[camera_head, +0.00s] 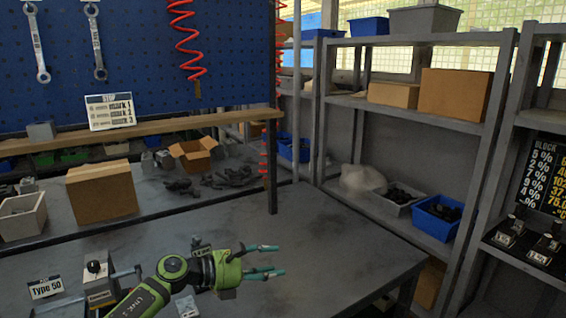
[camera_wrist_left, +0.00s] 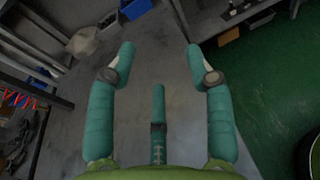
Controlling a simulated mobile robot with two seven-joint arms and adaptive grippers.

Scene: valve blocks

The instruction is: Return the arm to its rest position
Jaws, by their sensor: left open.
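My left gripper (camera_head: 272,260) is green with teal fingers. It reaches in from the bottom of the head view, above the grey table (camera_head: 330,235), with its fingers pointing right. In the left wrist view its fingers (camera_wrist_left: 160,65) are spread apart with nothing between them. The tabletop shows below them. My right gripper is in neither view.
Cardboard boxes (camera_head: 100,190) sit at the table's back. Shelves (camera_head: 400,120) with bins stand right. The table's right part is clear.

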